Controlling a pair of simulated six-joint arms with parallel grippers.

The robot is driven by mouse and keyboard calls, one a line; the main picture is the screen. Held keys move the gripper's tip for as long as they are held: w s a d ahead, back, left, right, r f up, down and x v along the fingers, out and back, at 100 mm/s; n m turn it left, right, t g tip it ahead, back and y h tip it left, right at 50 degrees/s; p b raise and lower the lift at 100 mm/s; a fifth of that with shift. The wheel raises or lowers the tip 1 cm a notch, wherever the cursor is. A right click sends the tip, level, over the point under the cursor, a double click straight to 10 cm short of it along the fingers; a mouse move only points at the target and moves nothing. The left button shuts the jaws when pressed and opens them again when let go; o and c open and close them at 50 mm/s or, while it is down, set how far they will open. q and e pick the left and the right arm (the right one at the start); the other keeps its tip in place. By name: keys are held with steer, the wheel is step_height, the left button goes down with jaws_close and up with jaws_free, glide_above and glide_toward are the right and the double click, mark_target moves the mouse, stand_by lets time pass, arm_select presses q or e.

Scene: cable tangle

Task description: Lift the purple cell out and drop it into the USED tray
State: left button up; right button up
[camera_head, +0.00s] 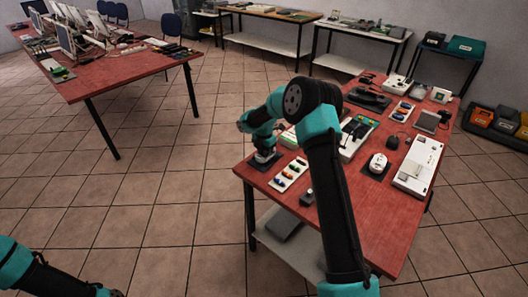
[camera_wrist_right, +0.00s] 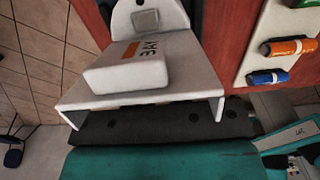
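No purple cell can be made out in either view, and no USED label is legible. A white tray (camera_head: 290,174) holding several coloured cells lies near the table's left side; in the right wrist view a white tray (camera_wrist_right: 268,30) shows an orange cell (camera_wrist_right: 288,47) and a blue cell (camera_wrist_right: 267,78). My right gripper (camera_head: 262,156) points down over the table's left corner, left of the tray. Its fingertips are unclear. In the right wrist view a white block (camera_wrist_right: 125,77) with an orange stripe sits at the centre.
The red table (camera_head: 262,178) carries a white mouse-shaped device (camera_head: 378,163), a long white unit (camera_head: 418,163), a dark mouse (camera_head: 392,141) and a second tray (camera_head: 401,112) with cells. A small dark object (camera_head: 306,197) stands near the front edge. Tiled floor lies left.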

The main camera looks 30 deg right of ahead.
jaws_close()
steer(key=shift+r, duration=0.65)
stand_by(0.7)
steer(key=shift+r, duration=1.7)
steer(key=shift+a, duration=0.1)
